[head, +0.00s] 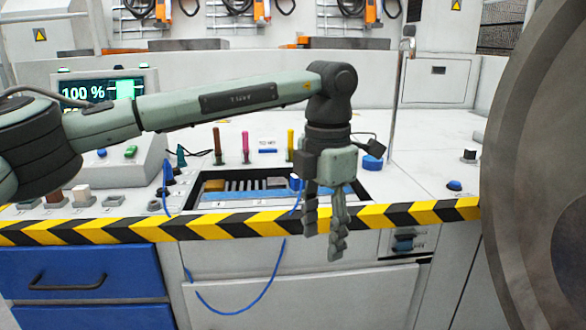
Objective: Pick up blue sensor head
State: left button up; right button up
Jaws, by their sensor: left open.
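My left gripper (325,232) points down with its fingers apart and empty, in front of the striped front edge of the bench. A blue round piece (372,162) stands on the bench top, just right of and behind the gripper. A small blue piece (295,183) sits in the recessed tray, left of the gripper and partly hidden by it. Which of these is the blue sensor head, I cannot tell. The gripper touches neither. My right gripper is out of view.
The recessed tray (215,205) also holds ribbed and blue parts. A blue cable (240,309) hangs over the front. Coloured upright tools (245,145) stand behind the tray. A large dark wheel (530,170) blocks the right side. Bench top at right is mostly clear.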

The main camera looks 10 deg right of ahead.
aim_at(295, 181)
jog(key=i, duration=1.2)
